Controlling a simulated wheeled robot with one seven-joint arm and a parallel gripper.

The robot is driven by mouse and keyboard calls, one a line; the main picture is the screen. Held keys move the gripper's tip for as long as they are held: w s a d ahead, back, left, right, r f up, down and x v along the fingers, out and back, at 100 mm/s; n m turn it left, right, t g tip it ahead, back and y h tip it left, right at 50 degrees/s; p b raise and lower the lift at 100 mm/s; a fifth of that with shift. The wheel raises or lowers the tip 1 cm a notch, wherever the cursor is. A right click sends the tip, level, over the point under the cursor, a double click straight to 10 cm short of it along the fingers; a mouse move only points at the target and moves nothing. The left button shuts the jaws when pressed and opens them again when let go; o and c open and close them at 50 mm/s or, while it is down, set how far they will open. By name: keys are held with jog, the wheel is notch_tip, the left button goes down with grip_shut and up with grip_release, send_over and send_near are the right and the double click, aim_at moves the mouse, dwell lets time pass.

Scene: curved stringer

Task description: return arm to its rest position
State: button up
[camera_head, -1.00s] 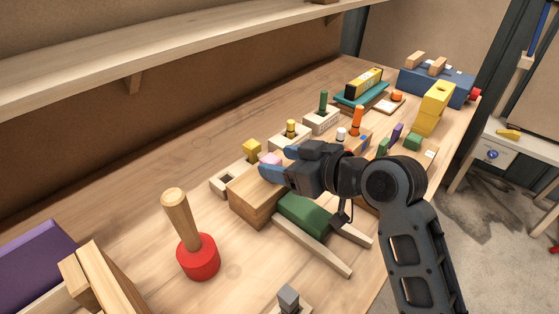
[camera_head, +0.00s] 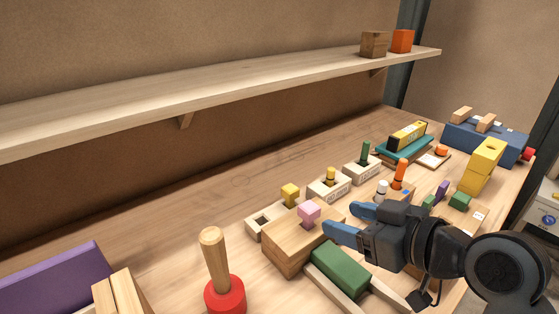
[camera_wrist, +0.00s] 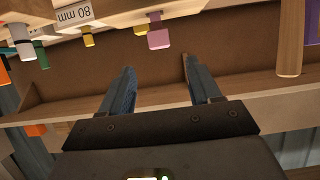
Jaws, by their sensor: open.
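My gripper (camera_head: 345,222) is open and empty in the head view, its blue fingers pointing left over the workbench. It is just right of a pink block (camera_head: 309,214) that sits on a wooden box (camera_head: 292,247). A green block (camera_head: 340,268) lies between pale wooden rails below the gripper. In the wrist view, which looks upside down, the two fingers (camera_wrist: 156,90) are spread with nothing between them. The pink block (camera_wrist: 159,35) shows beyond them, hanging from the top of that picture.
A red-based wooden peg (camera_head: 225,294) stands left of the box. Small blocks with pegs, such as the yellow one (camera_head: 331,176), line the bench behind. A yellow stack (camera_head: 482,165) and a blue box (camera_head: 470,142) stand at right. A shelf (camera_head: 200,85) runs along the wall above.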

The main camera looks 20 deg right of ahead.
jog(key=s+f+m, duration=0.1)
jog(key=s+f, duration=0.1)
jog(key=s+f+m+h, duration=0.1)
jog(key=s+f, duration=0.1)
jog(key=s+f+h, duration=0.1)
jog(key=s+f, duration=0.2)
jog(key=shift+a+m, duration=0.4)
jog(key=s+f, duration=0.1)
jog(key=s, duration=0.1)
jog(key=s+f+m+h, duration=0.1)
jog(key=s, duration=0.1)
jog(key=s+f+h, duration=0.1)
jog(key=s, duration=0.2)
jog(key=shift+a+t, duration=0.15)
jog(key=shift+t, duration=0.15)
jog(key=s+a+r, duration=0.1)
jog(key=s, duration=0.7)
jog(key=s+r+t, duration=0.1)
jog(key=s+r, duration=0.1)
jog(key=s, duration=0.7)
jog(key=shift+s+a+r, duration=0.25)
jog(key=shift+s+a, duration=0.05)
jog(key=shift+a, duration=0.1)
